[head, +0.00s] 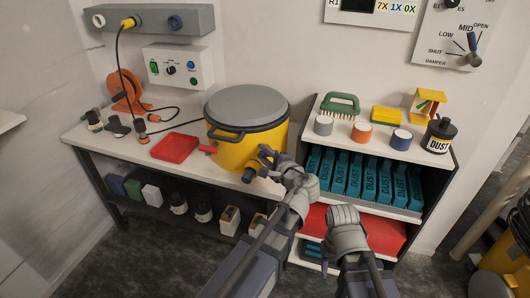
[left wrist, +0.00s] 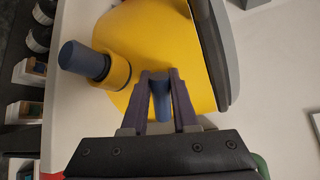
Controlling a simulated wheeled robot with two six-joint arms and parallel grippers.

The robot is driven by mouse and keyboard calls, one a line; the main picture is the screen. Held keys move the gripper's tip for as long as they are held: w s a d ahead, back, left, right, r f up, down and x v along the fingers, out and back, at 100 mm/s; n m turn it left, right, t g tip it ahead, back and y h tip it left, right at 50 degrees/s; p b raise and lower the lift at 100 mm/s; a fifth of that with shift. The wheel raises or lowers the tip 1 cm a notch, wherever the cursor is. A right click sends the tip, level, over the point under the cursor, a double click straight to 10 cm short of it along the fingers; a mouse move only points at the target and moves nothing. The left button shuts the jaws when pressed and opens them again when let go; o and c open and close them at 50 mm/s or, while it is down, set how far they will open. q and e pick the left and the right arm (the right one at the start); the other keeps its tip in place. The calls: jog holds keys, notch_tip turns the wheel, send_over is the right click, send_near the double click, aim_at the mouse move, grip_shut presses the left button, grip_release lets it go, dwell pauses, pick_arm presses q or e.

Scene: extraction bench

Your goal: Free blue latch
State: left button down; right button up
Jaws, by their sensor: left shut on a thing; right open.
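The yellow drum (head: 230,150) with a grey lid (head: 247,104) stands on the bench. My left gripper (head: 268,156) is at the drum's front right side. In the left wrist view my left gripper (left wrist: 162,100) is shut on the blue latch (left wrist: 162,104), a short blue bar against the drum's yellow wall (left wrist: 135,35). In the head view the latch is mostly hidden by the fingers. A yellow port with a blue end (left wrist: 80,58) sticks out beside it. My right gripper (head: 345,215) is open and apart from the drum, in front of the shelf; its fingertips are hard to make out.
A red tray (head: 175,148) lies left of the drum. The shelf at right holds a green brush (head: 340,104), several round pots, a yellow sponge (head: 386,115) and a dust bottle (head: 438,136). Teal dust packs (head: 355,175) fill the shelf below.

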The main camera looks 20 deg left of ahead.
pick_arm(q)
jog(key=shift+s+f+n+t+h+b, duration=0.1)
jog(key=shift+f+n+t+h+b, duration=0.15)
jog(key=shift+n, duration=0.5)
jog(key=shift+s+f+n+t+h+b, duration=0.15)
jog(key=shift+f+n, duration=0.15)
jog(key=shift+n, duration=0.45)
jog(key=shift+w, duration=0.1)
jog(key=c, duration=0.7)
grip_release()
jog(key=shift+r, duration=0.1)
